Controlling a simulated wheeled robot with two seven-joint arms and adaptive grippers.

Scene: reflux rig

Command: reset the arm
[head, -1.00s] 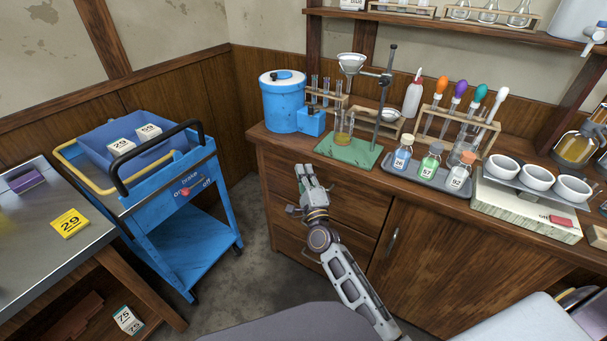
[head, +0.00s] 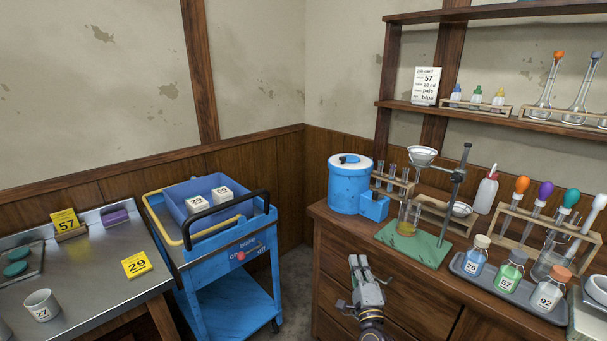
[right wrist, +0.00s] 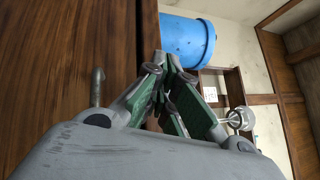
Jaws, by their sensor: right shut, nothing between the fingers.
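My right gripper (head: 366,284) is low in the middle right of the head view, in front of the wooden bench's drawers (head: 395,288). Its fingers are shut with nothing between them. In the right wrist view the closed fingers (right wrist: 172,75) point toward the blue tank (right wrist: 187,40), with the brown bench front (right wrist: 70,60) on the left. The gripper is apart from the things on the bench top. My left gripper is not in view.
The bench holds a blue tank (head: 349,184), a green-based stand (head: 415,247) and a tray (head: 508,288) of numbered bottles. A blue cart (head: 235,303) stands left of the bench. A steel table (head: 90,300) is at far left. A narrow floor gap (head: 296,270) separates cart and bench.

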